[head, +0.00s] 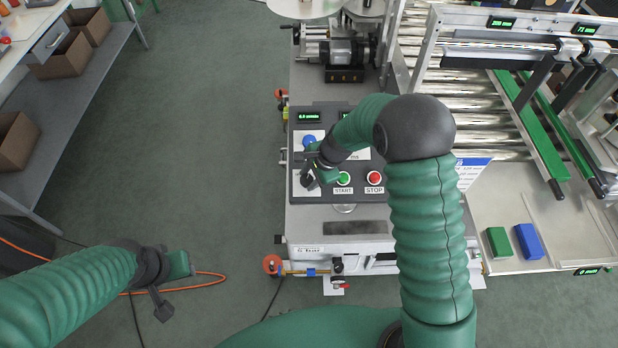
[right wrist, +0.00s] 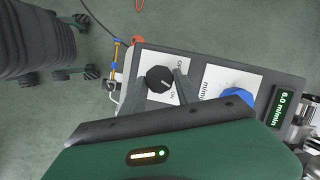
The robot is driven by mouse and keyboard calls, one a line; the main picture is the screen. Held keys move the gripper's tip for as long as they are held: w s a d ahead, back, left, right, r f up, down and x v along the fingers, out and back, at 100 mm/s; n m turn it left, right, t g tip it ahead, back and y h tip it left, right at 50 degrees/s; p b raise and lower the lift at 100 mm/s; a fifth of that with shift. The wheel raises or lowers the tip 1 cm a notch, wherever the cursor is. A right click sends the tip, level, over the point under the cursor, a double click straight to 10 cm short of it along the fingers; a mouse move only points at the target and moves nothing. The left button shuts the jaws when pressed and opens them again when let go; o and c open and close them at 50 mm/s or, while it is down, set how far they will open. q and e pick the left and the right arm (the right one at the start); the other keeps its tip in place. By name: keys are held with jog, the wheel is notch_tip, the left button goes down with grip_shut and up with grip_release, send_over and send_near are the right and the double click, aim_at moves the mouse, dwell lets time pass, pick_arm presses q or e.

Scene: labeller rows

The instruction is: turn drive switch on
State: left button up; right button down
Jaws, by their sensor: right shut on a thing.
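The drive switch is a black round knob (right wrist: 160,79) on a white plate marked OFF and ON, on the grey control panel (right wrist: 215,63). In the right wrist view it sits between the two fingers of my right gripper (right wrist: 161,88), which is shut on it. A small pale mark shows on the knob; I cannot tell exactly which label it points at. In the head view my right gripper (head: 311,176) is over the panel's left side and hides most of the switch. My left gripper (head: 172,285) hangs over the floor, away from the panel; its jaws are unclear.
A blue knob (head: 309,141) is just behind the switch. A green START button (head: 343,179) and a red STOP button (head: 375,178) are to its right. Rollers (head: 478,105) and green and blue blocks (head: 527,241) lie further right.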

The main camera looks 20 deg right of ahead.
jog(key=m+t+b, duration=0.1)
jog(key=m, duration=0.2)
jog(key=shift+f+b, duration=0.1)
jog(key=shift+b, duration=0.3)
jog(key=shift+s+m+t+b, duration=0.1)
jog(key=shift+m+t+b, duration=0.35)
jog(key=shift+m, duration=0.35)
jog(key=shift+r, duration=0.2)
jog(key=c, duration=1.3)
grip_release()
jog(key=o, duration=0.4)
jog(key=shift+a, duration=0.1)
jog(key=p+v, duration=0.2)
jog(key=v, duration=1.4)
jog(key=shift+r, duration=0.25)
